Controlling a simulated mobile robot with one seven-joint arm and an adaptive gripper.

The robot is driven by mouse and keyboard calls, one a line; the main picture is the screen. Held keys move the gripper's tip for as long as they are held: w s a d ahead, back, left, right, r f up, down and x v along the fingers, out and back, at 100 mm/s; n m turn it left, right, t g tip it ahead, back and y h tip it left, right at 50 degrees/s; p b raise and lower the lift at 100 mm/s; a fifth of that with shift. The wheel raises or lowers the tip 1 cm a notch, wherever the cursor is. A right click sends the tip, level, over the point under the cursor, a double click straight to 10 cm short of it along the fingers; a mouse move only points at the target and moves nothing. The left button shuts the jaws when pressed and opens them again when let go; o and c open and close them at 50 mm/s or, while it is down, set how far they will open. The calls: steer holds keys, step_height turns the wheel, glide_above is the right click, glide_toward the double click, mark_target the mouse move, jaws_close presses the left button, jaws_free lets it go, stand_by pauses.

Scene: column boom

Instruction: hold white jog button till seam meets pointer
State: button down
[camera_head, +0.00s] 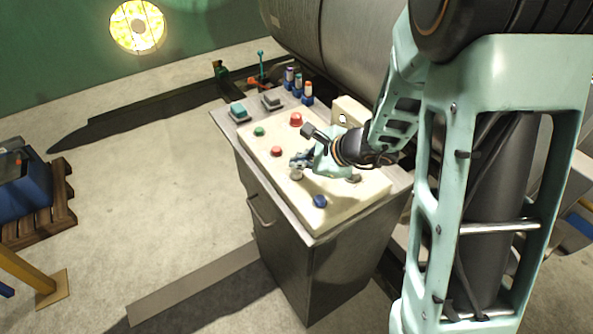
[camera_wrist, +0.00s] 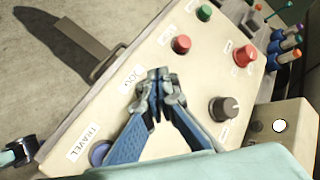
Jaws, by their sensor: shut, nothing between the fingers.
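The white jog button (camera_head: 296,174) stands on the cream control panel (camera_head: 330,205). My gripper (camera_head: 298,162) is shut and empty, its fingertips right at the button; I cannot tell whether they press it. In the wrist view my gripper's blue fingers (camera_wrist: 158,75) meet beside the JOG label (camera_wrist: 131,79) and hide the button. The large grey cylinder (camera_head: 335,38) lies behind the panel, partly hidden by my arm. I cannot make out a seam or a pointer on it.
Near my gripper are a red button (camera_wrist: 181,44), a green button (camera_wrist: 204,12), a large red button (camera_wrist: 245,55), a black knob (camera_wrist: 223,108) and a blue button (camera_wrist: 100,152). Several coloured-top bottles (camera_head: 298,85) stand behind the panel.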

steer(key=shift+f, duration=0.15)
stand_by(0.4)
steer(key=shift+f+b, duration=0.3)
steer(key=shift+b, duration=0.4)
steer(key=shift+f+b, duration=0.5)
steer(key=shift+b, duration=0.15)
stand_by(6.1)
